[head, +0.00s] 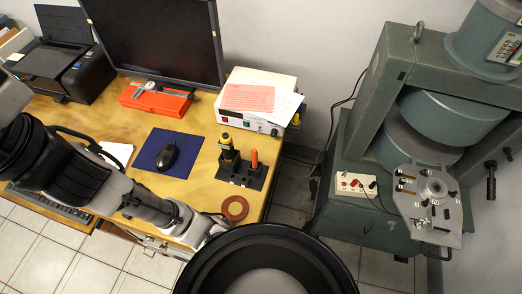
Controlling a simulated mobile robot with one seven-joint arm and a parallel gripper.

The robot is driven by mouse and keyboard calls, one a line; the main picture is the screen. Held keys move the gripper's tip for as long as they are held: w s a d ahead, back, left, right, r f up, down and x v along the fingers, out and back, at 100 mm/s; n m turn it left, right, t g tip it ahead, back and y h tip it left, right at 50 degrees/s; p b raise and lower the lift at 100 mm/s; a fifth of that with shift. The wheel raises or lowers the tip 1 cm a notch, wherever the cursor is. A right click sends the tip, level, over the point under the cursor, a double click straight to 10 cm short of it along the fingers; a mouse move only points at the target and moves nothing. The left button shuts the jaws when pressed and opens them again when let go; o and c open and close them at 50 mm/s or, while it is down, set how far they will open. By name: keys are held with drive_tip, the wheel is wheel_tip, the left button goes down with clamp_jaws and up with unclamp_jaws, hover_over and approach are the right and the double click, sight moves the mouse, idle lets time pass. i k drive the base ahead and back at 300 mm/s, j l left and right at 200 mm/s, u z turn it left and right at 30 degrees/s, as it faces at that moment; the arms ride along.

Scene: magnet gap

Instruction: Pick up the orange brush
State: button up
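An orange upright piece (254,160), which looks like the handle of the orange brush, stands in a black holder (240,178) near the right end of the wooden desk. Its lower part is hidden in the holder, and I see no bristles. A yellow and black tool (228,151) stands just left of it in the same holder. My arm reaches in from the left, over the front of the desk, and its last visible link is left of and nearer than the holder. No gripper fingers show. Nothing touches the orange piece.
A brown ring (235,208) lies near the desk's front right corner. A mouse (167,157) on a blue pad, a red case (156,101), a monitor (155,40) and a white box (235,118) surround the holder. A green machine (378,125) stands right, beyond a floor gap.

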sight(253, 152)
drive_tip(key=i+l+u, duration=0.15)
drive_tip(key=l+u, duration=0.2)
drive_tip(key=l, duration=0.45)
drive_tip(key=i+l+u, duration=0.1)
drive_tip(key=l+u, duration=0.25)
drive_tip(key=l, duration=0.45)
drive_tip(key=j, duration=0.3)
drive_tip(key=k+j, duration=0.1)
drive_tip(key=j, duration=0.25)
drive_tip(key=k+u, duration=0.05)
